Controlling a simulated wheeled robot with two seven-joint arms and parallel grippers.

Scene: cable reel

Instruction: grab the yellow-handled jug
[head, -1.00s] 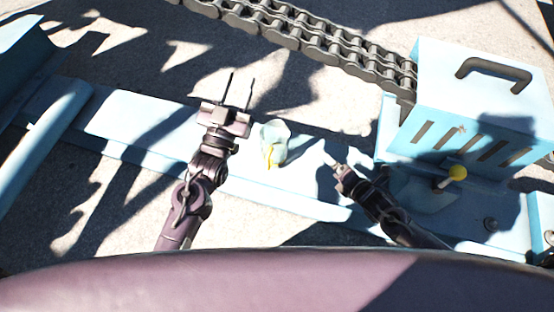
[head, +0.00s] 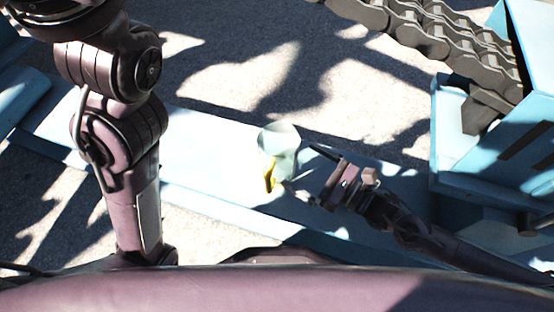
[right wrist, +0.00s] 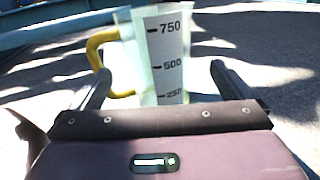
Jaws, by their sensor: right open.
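The jug (head: 281,143) is pale and translucent with a yellow handle (head: 270,176). The handle (right wrist: 98,48) is on the left, by the left finger. I cannot tell whether the fingertips reach past the jug's wall. My left gripper is out of view.
The blue beam (head: 205,150) runs across the ground. A heavy chain (head: 440,35) and a blue housing (head: 450,140) are at the right. My left arm rises at the left. The beam left of the jug is clear.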

